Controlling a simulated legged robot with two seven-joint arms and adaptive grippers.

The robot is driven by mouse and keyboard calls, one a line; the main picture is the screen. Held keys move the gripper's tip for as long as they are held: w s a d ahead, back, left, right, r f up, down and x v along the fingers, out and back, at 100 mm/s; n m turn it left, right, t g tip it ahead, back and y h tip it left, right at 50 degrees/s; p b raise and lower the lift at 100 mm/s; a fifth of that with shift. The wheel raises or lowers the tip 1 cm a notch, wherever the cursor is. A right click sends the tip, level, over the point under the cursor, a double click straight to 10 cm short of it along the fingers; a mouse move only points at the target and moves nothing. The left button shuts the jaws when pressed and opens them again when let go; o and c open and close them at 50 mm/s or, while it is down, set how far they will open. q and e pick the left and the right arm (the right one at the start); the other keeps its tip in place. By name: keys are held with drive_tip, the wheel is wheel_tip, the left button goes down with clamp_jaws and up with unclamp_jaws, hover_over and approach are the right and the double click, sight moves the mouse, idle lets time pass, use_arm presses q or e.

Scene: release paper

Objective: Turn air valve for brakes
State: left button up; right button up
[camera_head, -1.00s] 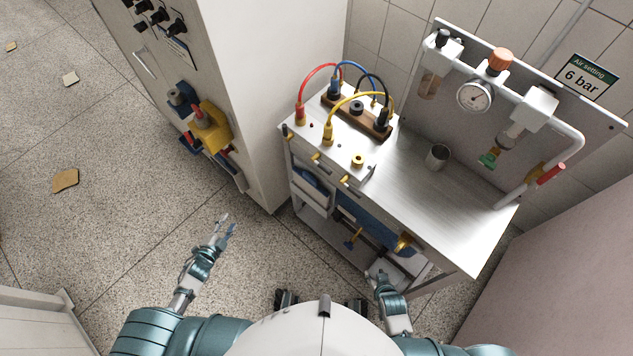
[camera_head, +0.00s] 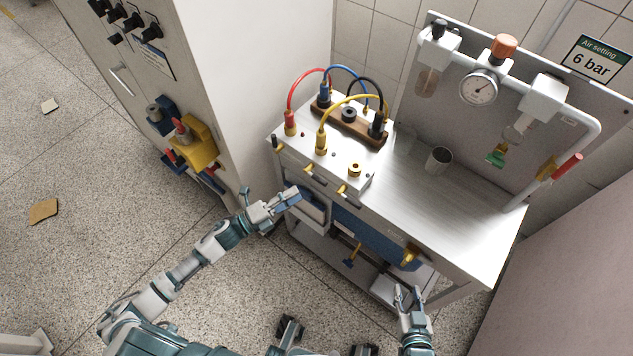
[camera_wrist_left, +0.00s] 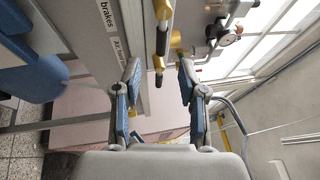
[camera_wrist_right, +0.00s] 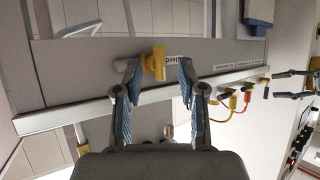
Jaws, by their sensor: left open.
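Small yellow-and-black valves line the bench's front edge, one of them at its middle (camera_head: 309,168). In the left wrist view a label reading "brakes" (camera_wrist_left: 107,17) is beside them. My left gripper (camera_head: 292,194) is open and empty, just in front of this edge. In the left wrist view its fingers point at a valve (camera_wrist_left: 159,64), which shows between the tips without visible contact. My right gripper (camera_head: 409,292) is open below the front right of the bench. In its wrist view a yellow handle (camera_wrist_right: 155,63) by a partly hidden "Bleed" label shows between its fingertips; contact cannot be told.
The metal bench top (camera_head: 450,215) holds a cup (camera_head: 438,160) and plugged cables. A gauge (camera_head: 479,88) and pipework stand on the back panel, beside a "6 bar" sign (camera_head: 594,62). A tall cabinet (camera_head: 225,80) stands left of the bench. Floor at left is mostly clear.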

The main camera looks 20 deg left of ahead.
use_arm(q)
drive_tip(key=x, duration=0.8)
drive_tip(key=shift+d, duration=0.15)
drive_tip(key=shift+c, duration=1.4)
drive_tip(key=shift+s+f, duration=0.1)
drive_tip(key=shift+s, duration=0.05)
clamp_jaws()
